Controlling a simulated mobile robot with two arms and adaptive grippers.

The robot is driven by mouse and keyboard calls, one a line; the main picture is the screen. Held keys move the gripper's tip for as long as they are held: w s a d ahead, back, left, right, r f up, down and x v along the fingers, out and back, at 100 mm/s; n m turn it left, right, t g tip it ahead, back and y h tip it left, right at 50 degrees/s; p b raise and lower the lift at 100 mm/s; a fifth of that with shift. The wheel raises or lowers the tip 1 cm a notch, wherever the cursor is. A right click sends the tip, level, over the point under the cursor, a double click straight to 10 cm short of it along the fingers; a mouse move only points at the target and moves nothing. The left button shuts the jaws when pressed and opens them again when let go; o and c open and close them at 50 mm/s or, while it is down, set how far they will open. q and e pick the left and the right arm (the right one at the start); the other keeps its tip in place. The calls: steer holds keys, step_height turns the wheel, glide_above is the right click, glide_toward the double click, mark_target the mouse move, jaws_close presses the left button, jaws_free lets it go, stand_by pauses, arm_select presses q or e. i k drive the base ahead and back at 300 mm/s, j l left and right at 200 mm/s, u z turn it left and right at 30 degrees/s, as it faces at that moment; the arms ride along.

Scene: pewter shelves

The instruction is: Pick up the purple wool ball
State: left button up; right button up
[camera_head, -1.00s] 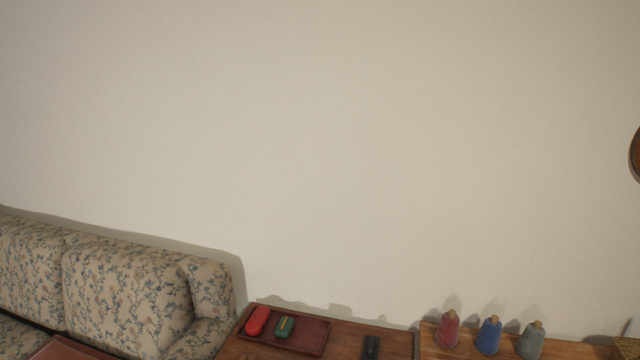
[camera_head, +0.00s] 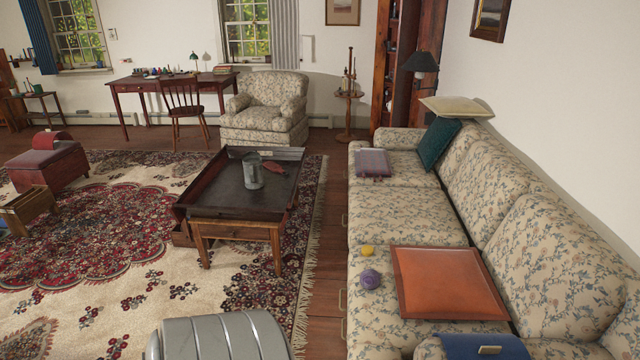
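The purple wool ball (camera_head: 371,279) lies on the seat of the floral sofa (camera_head: 408,218), near its front edge. A smaller yellow ball (camera_head: 367,251) lies just behind it. An orange-red square board or tray (camera_head: 449,283) lies on the seat to the right of the purple ball, close beside it. Neither of my grippers shows in the head view.
A dark tray-topped coffee table (camera_head: 236,190) holding a grey metal jug (camera_head: 252,171) stands left of the sofa on a patterned rug (camera_head: 150,260). A strip of wooden floor (camera_head: 328,240) runs free between them. A blue item (camera_head: 485,346) lies at the sofa's near end.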

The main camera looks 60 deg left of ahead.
mark_target(370, 279)
steer(key=u, duration=1.7)
steer(key=i+j, duration=0.2)
steer(key=j+u, duration=0.05)
